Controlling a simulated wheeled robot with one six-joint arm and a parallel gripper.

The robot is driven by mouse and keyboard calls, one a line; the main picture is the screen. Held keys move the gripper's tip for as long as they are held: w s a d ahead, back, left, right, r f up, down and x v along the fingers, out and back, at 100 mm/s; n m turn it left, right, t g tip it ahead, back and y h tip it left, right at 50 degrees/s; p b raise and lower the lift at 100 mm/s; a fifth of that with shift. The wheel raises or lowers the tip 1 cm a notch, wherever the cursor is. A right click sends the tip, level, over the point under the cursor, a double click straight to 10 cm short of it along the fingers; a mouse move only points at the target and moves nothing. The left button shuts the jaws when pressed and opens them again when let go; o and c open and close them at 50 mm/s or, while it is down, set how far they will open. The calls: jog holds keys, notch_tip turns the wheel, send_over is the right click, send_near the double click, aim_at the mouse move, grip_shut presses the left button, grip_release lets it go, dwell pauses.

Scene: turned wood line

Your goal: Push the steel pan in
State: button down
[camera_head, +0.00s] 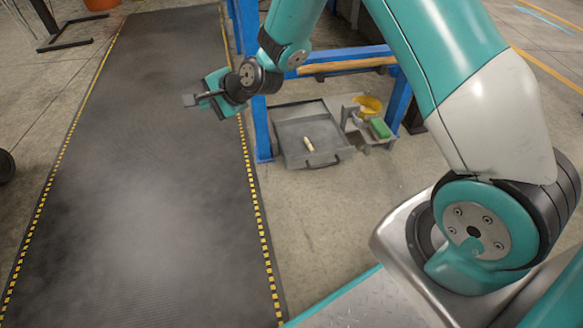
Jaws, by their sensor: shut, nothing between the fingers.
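The steel pan (290,141) is a shallow grey tray on the concrete floor by the blue frame. It sticks out in front of the frame's leg line, with a dark handle (325,163) on its near edge. A small pale wooden piece (309,144) lies in it. My gripper (190,99) is shut and empty, up and to the left of the pan, over the dark mat in the picture. It is apart from the pan.
A blue frame (262,128) with a wooden bar (348,65) stands around the pan. A low grey stand (375,147) at the right holds a yellow item (369,105) and a green block (380,127). The dark mat (140,180) with striped edges is clear. Bare floor lies before the pan.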

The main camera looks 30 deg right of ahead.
jog(key=w+d+f+m+t+h, duration=0.1)
jog(key=d+f+m, duration=0.1)
jog(key=f, duration=0.2)
jog(key=w+d+f+m+t+b, duration=0.1)
jog(key=w+f+m, duration=0.1)
jog(key=f+m, duration=0.15)
jog(key=w+d+f+m+t+h, duration=0.1)
jog(key=d+f, duration=0.1)
jog(key=f, duration=0.3)
jog(key=m+t+h+b, duration=0.3)
jog(key=m+t+h, duration=0.5)
jog(key=m, duration=1.2)
send_near(289, 159)
jog(key=w+b, duration=0.2)
jog(key=b, duration=0.2)
jog(key=w+g+h+b, duration=0.1)
jog(key=b, duration=0.3)
jog(key=w+g+b, duration=0.1)
jog(key=w+b, duration=0.1)
jog(key=b, duration=0.3)
jog(key=shift+w+d+r+h, duration=0.3)
jog(key=shift+r+h, duration=0.1)
jog(key=shift+w+d+b, duration=0.1)
jog(key=shift+w+b, duration=0.35)
jog(key=shift+b, duration=0.6)
jog(key=shift+w+r+b, duration=0.3)
jog(key=shift+w+b, duration=0.05)
jog(key=shift+b, duration=0.3)
jog(key=shift+d, duration=0.1)
